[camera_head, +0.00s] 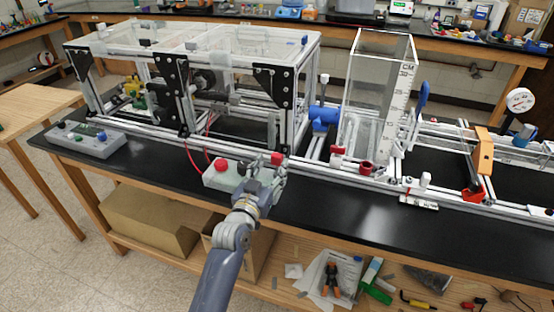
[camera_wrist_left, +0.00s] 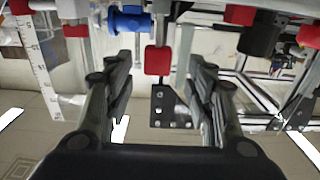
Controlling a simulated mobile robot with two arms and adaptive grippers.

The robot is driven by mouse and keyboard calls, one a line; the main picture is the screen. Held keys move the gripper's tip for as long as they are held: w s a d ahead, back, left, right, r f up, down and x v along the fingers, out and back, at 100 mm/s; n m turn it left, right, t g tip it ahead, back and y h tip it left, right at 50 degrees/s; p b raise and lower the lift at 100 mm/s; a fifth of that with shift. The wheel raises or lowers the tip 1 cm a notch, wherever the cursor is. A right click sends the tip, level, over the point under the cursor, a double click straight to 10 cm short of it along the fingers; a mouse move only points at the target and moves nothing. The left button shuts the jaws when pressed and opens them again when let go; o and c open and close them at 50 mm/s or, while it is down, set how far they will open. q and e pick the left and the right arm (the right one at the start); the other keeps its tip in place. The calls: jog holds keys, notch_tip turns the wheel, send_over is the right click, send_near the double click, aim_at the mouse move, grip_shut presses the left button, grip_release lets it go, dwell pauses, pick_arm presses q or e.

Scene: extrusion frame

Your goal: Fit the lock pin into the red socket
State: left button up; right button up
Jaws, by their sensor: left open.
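A red piece at the fingertips in the head view (camera_head: 277,159) appears to be this handle. It may be the lock pin; its tip is not clear. A short red cylinder (camera_head: 366,168) on the front rail looks like the red socket. My right gripper is not in view.
A clear tank (camera_head: 375,100) with a scale and a blue fitting (camera_head: 322,116) stand behind. The black bench top (camera_head: 330,215) is clear in front of the rail.

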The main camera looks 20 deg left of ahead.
aim_at(276, 157)
pick_arm(q)
jog(key=w, duration=0.1)
jog(key=w+p, duration=0.1)
jog(key=w+r, duration=0.1)
jog(key=w, duration=0.1)
jog(key=shift+d, duration=0.25)
jog(key=shift+w+f, duration=0.1)
jog(key=shift+w, duration=0.35)
jog(key=c, duration=1.2)
